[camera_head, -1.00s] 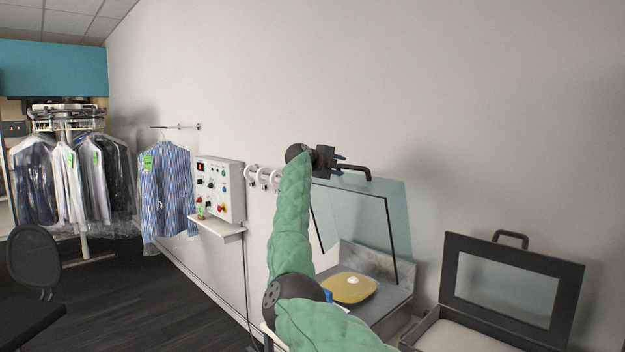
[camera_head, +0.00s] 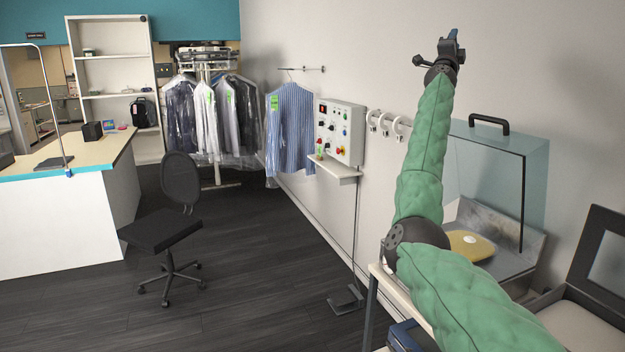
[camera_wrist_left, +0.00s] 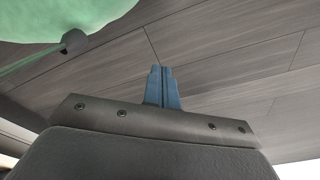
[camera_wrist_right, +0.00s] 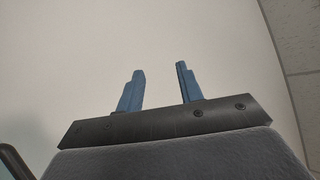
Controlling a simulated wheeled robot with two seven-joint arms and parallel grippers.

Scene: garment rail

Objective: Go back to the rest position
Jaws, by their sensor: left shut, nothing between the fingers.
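My right arm, in a green padded sleeve, rises from the bottom right of the head view. Its gripper (camera_head: 455,42) is held high in front of the pale wall. In the right wrist view the two blue fingers of the right gripper (camera_wrist_right: 160,72) stand apart with nothing between them. My left gripper is outside the head view. In the left wrist view the blue fingers of the left gripper (camera_wrist_left: 161,70) are together and empty, with dark floor boards (camera_wrist_left: 220,65) behind them. Part of a green sleeve shows at the top left there.
A clear-sided case (camera_head: 500,160) with a yellow item (camera_head: 470,244) stands behind my right arm. An open dark-framed case (camera_head: 585,255) is at the right edge. A control box (camera_head: 340,132) and a striped shirt (camera_head: 291,130) hang on the wall. A chair (camera_head: 165,215) stands on open floor.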

